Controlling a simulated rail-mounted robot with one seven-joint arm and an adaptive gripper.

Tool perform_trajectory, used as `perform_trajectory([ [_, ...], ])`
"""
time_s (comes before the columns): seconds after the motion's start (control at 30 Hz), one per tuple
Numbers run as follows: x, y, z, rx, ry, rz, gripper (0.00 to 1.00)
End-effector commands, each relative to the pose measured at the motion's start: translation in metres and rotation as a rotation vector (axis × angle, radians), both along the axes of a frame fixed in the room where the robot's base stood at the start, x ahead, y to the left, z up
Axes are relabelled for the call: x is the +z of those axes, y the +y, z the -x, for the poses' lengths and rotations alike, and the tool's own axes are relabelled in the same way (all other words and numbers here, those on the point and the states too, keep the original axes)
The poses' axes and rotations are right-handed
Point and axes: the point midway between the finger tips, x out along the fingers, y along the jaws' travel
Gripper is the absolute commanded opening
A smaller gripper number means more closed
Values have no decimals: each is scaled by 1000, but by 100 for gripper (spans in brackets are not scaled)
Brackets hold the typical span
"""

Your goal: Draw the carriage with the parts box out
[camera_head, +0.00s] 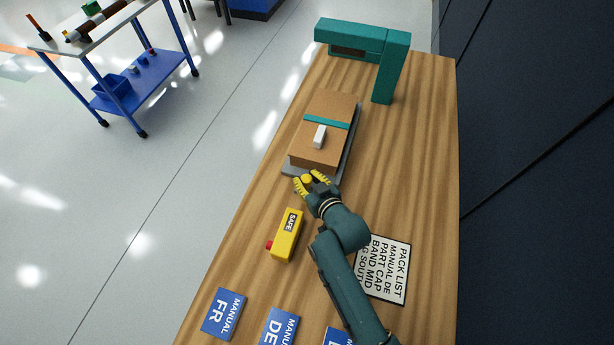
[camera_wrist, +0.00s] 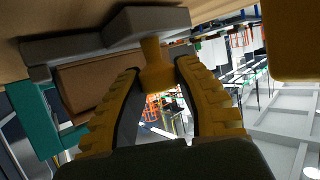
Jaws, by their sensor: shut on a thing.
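The parts box (camera_head: 311,147) is brown cardboard with a teal band across it and a small white block on top. It sits on the flat grey carriage (camera_head: 293,170), on the wooden bench. In the wrist view the box (camera_wrist: 92,78) and the grey carriage (camera_wrist: 75,45) appear upside down. A yellow knob (camera_wrist: 155,65) sticks out from the carriage's near end. My gripper (camera_head: 309,182) has ribbed yellow fingers, one on each side of the knob, and is shut on it. The fingers partly hide the box in the wrist view.
A teal arch-shaped machine (camera_head: 362,38) stands at the bench's far end, behind the box. A yellow box marked SAFE (camera_head: 286,236) with a red button lies nearer. A pack list sheet (camera_head: 388,270) and blue manuals (camera_head: 223,313) lie near the front. Bare wood is right of the carriage.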

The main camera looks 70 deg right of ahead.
Motion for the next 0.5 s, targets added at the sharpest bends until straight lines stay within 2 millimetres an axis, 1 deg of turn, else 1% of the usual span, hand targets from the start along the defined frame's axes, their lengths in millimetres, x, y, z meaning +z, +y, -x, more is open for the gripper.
perform_trajectory([
  [0.03, -3, 2, 0, 3, 4, -6, 0],
  [0.4, -4, 3, 0, 3, 4, -7, 0],
  [0.43, -4, 3, 0, 3, 4, -7, 36],
  [0.5, -3, 3, 0, 3, 4, -7, 50],
])
